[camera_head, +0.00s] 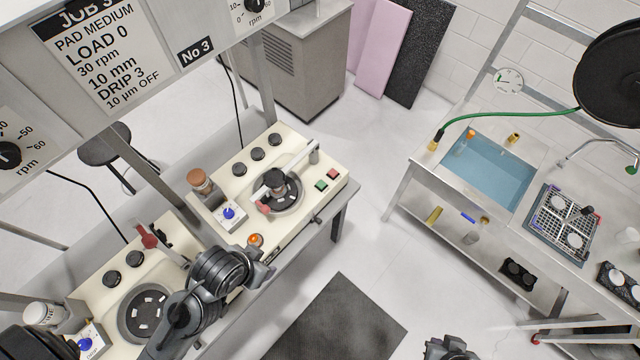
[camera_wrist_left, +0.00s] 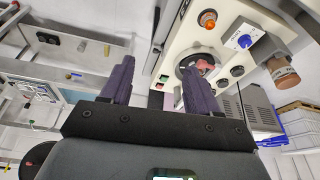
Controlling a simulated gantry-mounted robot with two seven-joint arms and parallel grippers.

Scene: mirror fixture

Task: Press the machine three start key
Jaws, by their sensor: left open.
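Machine three (camera_head: 238,168) is a cream bench unit beneath the "No 3" sign (camera_head: 196,51). A green key (camera_head: 332,173) and a red key (camera_head: 320,185) sit side by side at its right end; I cannot read any lettering on them. In the left wrist view the green key (camera_wrist_left: 163,78) shows between the fingers, some distance beyond them. My left gripper (camera_head: 262,272) is near the machine's front edge, below and left of the keys, apart from them. It is open and empty in the left wrist view (camera_wrist_left: 158,88). My right gripper (camera_head: 449,347) is partly visible at the bottom edge.
An orange lamp (camera_head: 255,239), blue knob (camera_head: 229,213), brown-capped bottle (camera_head: 200,180) and round platter (camera_head: 287,190) with an arm over it occupy the machine. Another machine (camera_head: 112,291) stands lower left. A sink bench (camera_head: 440,166) is at right, with open floor between.

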